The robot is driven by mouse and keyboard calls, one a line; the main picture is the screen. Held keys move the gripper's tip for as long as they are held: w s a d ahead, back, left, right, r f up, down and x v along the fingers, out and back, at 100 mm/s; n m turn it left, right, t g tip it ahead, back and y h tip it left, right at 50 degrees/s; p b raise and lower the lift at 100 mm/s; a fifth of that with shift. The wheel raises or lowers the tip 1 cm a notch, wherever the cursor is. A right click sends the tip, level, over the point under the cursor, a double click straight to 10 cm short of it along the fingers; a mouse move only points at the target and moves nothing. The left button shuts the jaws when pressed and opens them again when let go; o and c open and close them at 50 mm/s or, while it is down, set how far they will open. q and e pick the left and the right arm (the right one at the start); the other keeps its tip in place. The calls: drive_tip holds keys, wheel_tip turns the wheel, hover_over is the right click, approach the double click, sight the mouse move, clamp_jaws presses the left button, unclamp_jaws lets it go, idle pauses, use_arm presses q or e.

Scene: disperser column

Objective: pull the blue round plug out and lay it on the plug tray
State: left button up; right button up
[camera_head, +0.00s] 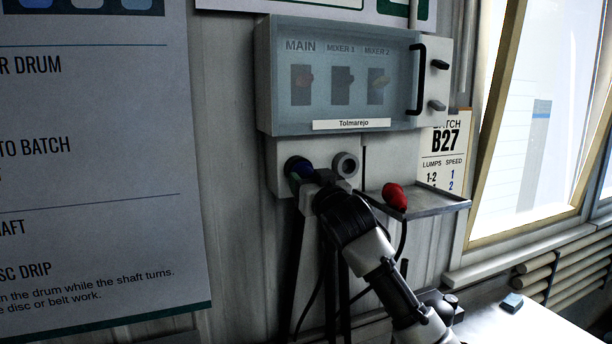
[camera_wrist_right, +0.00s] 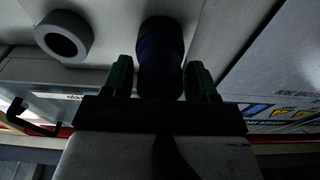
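The blue round plug (camera_head: 297,168) is at the left socket of the grey socket box below the cabinet, partly hidden by my right gripper. In the right wrist view the dark blue plug (camera_wrist_right: 160,68) stands between the two fingers of my right gripper (camera_wrist_right: 160,82), its far end at the socket face. The fingers are very close to its sides; dim light hides whether they press on it. My right gripper (camera_head: 312,180) also shows in the head view. The plug tray (camera_head: 440,203) is a metal shelf to the right, with a red plug (camera_head: 395,196) on it. My left gripper is out of view.
An empty round grey socket (camera_head: 346,165) sits just right of the blue plug. The clear-fronted cabinet (camera_head: 340,75) with a black handle is above. Dark cables hang below. The tray's right part is bare. A bright window is at the right.

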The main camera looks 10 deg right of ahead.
drive_tip(key=c, duration=0.9)
drive_tip(key=shift+s+f, duration=0.15)
drive_tip(key=shift+s+d, duration=0.1)
drive_tip(key=shift+s, duration=0.05)
drive_tip(key=shift+b+v, duration=0.6)
drive_tip(key=shift+v, duration=2)
